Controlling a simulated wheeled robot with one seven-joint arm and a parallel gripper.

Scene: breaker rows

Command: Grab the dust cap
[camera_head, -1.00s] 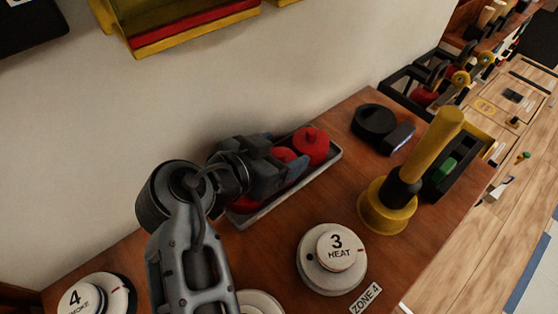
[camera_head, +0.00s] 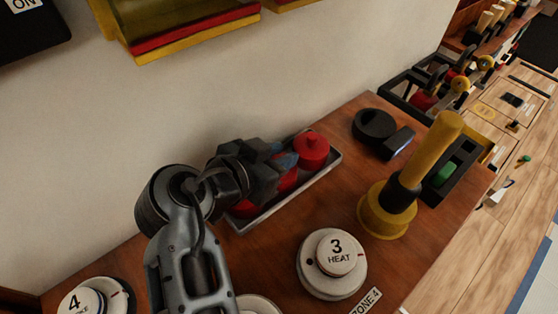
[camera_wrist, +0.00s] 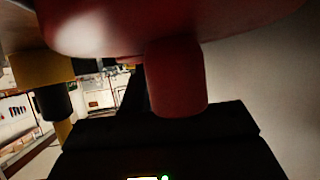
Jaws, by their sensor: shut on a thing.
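Red dust caps with knobs sit in a shallow grey tray (camera_head: 262,219) against the wall. One red cap (camera_head: 312,150) stands uncovered at the tray's right end. Another red cap (camera_head: 286,181) is partly hidden under my gripper (camera_head: 284,163), and more red shows at the tray's left end. In the wrist view, a red cap (camera_wrist: 150,25) fills the top, and its knob (camera_wrist: 175,80) meets the dark jaws of my gripper (camera_wrist: 168,122). My gripper is shut on this knob. Whether the cap is lifted off the tray cannot be told.
A yellow plunger-like tool (camera_head: 388,216) stands right of the tray. A black round piece (camera_head: 374,126) lies behind it. White knobs marked 3 HEAT (camera_head: 332,263) and 4 (camera_head: 92,304) are in front. Bare wood lies between tray and tool.

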